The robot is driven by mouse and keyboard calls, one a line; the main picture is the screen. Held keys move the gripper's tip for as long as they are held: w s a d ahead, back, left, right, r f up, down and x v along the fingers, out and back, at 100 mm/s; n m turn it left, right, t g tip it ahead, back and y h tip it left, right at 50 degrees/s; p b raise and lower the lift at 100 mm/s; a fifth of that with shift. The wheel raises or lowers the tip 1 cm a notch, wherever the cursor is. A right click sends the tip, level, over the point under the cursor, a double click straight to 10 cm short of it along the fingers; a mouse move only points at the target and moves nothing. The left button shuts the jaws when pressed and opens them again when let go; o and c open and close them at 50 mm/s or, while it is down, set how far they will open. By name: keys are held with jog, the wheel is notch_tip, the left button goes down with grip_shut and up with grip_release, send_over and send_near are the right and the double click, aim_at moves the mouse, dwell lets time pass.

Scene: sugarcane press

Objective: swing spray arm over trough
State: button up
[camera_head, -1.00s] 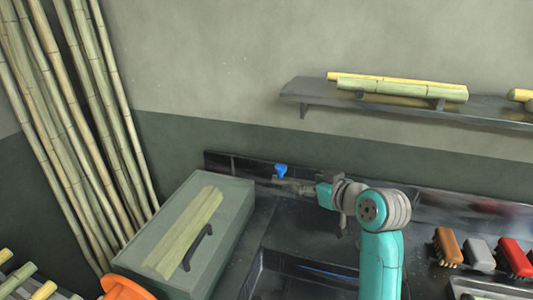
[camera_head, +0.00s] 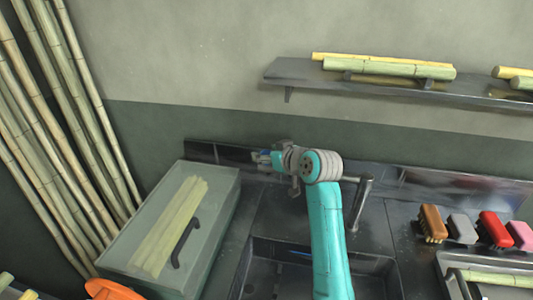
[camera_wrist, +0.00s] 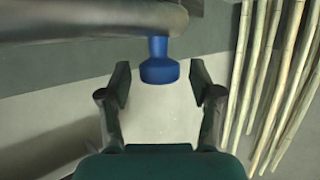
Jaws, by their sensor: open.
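The spray arm is a grey metal tube (camera_wrist: 90,20) across the top of the wrist view, with a blue nozzle (camera_wrist: 158,62) hanging from it. My gripper (camera_wrist: 160,82) is open, and the nozzle shows in the gap between the fingers, near their tips. I see no finger touching it. In the head view my gripper (camera_head: 264,157) is by the back ledge, and only a bit of blue shows there. A metal post (camera_head: 360,203) stands right of my arm. The dark trough (camera_head: 258,246) lies in front, partly covered by my arm.
Cane poles (camera_head: 75,120) lean in the corner. Several brushes (camera_head: 462,226) lie at the right. A wall shelf (camera_head: 300,72) holds cane above the counter.

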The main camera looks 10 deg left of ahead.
jog(key=shift+w+a+f, duration=0.15)
jog(key=shift+w+a, duration=0.1)
grip_shut()
jog(key=shift+s, duration=0.15)
